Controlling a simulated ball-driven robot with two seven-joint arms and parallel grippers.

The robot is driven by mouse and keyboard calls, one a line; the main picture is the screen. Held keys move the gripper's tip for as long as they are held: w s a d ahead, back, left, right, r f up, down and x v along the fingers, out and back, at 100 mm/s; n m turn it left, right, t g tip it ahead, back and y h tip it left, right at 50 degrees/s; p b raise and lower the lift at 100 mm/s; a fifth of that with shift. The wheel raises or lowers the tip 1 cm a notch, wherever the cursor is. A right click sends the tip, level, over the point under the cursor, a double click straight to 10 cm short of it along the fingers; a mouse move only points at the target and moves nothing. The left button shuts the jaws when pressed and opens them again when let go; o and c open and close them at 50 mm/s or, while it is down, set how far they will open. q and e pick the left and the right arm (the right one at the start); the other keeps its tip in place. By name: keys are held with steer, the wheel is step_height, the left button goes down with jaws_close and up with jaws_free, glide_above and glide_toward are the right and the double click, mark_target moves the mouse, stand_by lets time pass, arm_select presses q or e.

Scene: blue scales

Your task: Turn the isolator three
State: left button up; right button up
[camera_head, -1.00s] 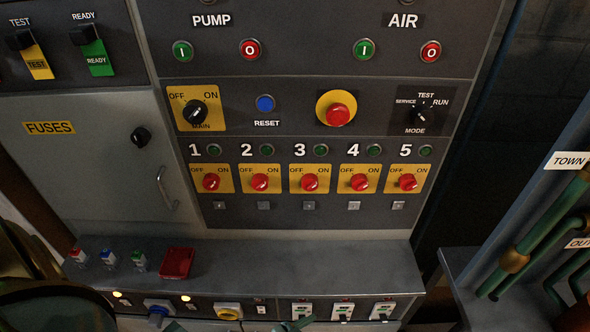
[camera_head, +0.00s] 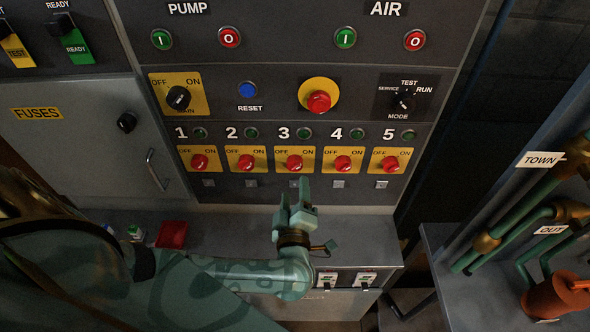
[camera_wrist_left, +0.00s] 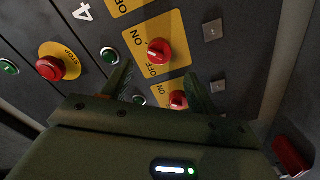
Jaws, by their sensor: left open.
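Isolator three is a red knob (camera_head: 294,162) on a yellow OFF/ON plate, in the row below the numbers. Its small lamp (camera_head: 304,133) is dark green. My left gripper (camera_head: 298,190) is open and empty, just below this knob in the head view. In the left wrist view the red knob of isolator three (camera_wrist_left: 160,50) lies a little beyond the gap between the fingertips (camera_wrist_left: 158,76). No contact shows. The knob of isolator two (camera_wrist_left: 178,98) shows partly between the fingers. My right gripper is not in view.
Isolators two (camera_head: 246,162) and four (camera_head: 343,163) sit close on either side. The emergency stop (camera_head: 318,102) is above. A grey ledge (camera_head: 225,235) juts out below the panel. Green pipes (camera_head: 510,235) stand at the right.

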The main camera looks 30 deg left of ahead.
mark_target(295, 171)
arm_select(q)
steer(key=x, duration=0.7)
steer(key=shift+w+a, duration=0.1)
steer(key=shift+w, duration=0.05)
steer(key=c, duration=1)
